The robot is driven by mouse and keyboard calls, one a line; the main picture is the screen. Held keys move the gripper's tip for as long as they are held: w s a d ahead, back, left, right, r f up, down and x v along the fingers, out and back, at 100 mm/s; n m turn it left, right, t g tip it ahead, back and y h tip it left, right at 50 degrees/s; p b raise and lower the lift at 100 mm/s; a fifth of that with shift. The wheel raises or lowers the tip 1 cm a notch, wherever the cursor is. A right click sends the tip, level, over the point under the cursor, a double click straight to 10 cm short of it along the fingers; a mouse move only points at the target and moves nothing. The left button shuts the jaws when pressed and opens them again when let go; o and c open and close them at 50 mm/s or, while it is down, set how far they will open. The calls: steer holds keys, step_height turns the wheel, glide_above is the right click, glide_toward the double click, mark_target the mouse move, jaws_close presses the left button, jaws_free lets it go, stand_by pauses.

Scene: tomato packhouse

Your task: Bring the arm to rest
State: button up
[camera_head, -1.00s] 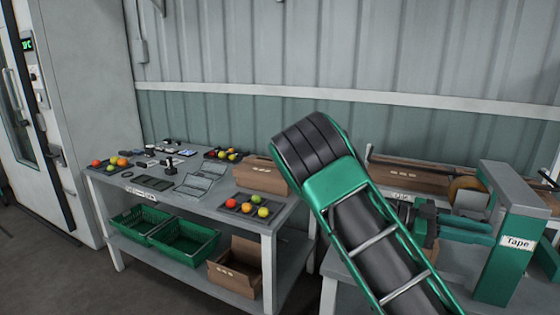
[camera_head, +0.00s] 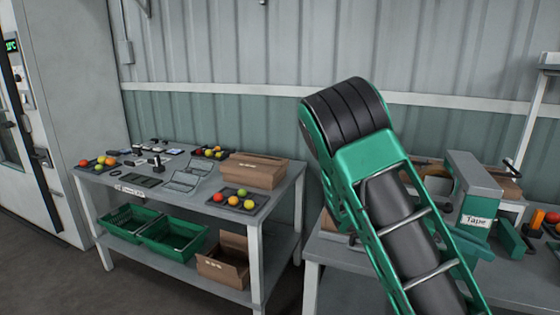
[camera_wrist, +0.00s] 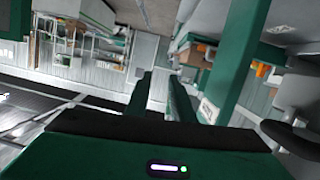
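My arm, green and black, rises from the bottom right in the head view and bends at a black-banded joint in front of the wall.
A grey table (camera_head: 262,212) on the left holds trays of tomatoes (camera_head: 238,201), a cardboard box (camera_head: 253,170) and small devices. Green crates (camera_head: 172,238) and an open carton (camera_head: 224,262) sit on its lower shelf. A tape machine (camera_head: 476,221) stands on the right bench, behind my arm.

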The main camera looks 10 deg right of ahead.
steer(key=s+a+f+n+t+y, duration=0.1)
steer(key=s+f+n+t+y, duration=0.2)
steer(key=s+f+n+y, duration=0.4)
steer(key=s+a+r+n+t+y, duration=0.2)
steer(key=s+a+n+t, duration=0.1)
steer(key=s+a+n, duration=0.1)
steer(key=s+a+r+n+t+y, duration=0.2)
steer(key=s+a+n+t+y, duration=0.1)
steer(key=a+n, duration=0.3)
steer(key=shift+s+a+r+n, duration=0.25)
steer(key=shift+s+a+n, duration=0.15)
steer(key=shift+a, duration=0.7)
steer(key=shift+w+f, duration=0.25)
steer(key=shift+w, duration=0.35)
